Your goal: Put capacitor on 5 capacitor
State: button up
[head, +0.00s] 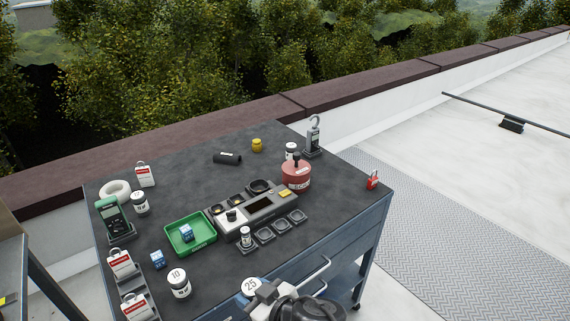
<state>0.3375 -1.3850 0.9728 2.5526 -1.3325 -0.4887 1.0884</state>
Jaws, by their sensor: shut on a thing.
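My gripper (268,297) is at the bottom centre, in front of the table's near edge, shut on a white round capacitor marked 25 (250,286). My own wrist hides part of that view. A white capacitor marked 10 (179,282) stands upright at the near left of the table. A small white capacitor (246,238) stands on the leftmost of a row of dark square pads; its number is too small to read. Other white capacitors stand at the left (140,204) and at the back (291,150). I cannot tell which one is marked 5.
A grey tester (262,213) with round wells sits mid-table, beside a green tray (187,246) holding a blue cube.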

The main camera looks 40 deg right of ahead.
jog(key=w+d+r+n+g+y, duration=0.15)
jog(key=w+d+r, duration=0.25)
jog(key=w+r, duration=1.05)
jog(key=w+d+r+n+y, duration=0.2)
jog(key=w+d+r, duration=0.2)
jog(key=w+r, duration=1.05)
jog(key=w+d+f, duration=0.4)
jog(key=w+d, duration=0.3)
jog(key=d, duration=0.6)
jog(key=w+d+f, duration=0.3)
jog(key=w+d, duration=0.4)
jog(key=d, duration=0.5)
jog(key=w+d+f, duration=0.1)
jog(key=d+f, duration=0.3)
jog(key=d, duration=0.3)
jog(key=w+d+f+y, duration=0.1)
jog(key=d+f, duration=0.4)
jog(key=d, duration=0.1)
jog(key=shift+w+d+n, duration=0.25)
jog(key=shift+d+n, duration=0.15)
jog(key=shift+n, duration=0.05)
jog(key=shift+f, duration=0.2)
jog(key=shift+f, duration=3)
jog(key=shift+g, duration=0.25)
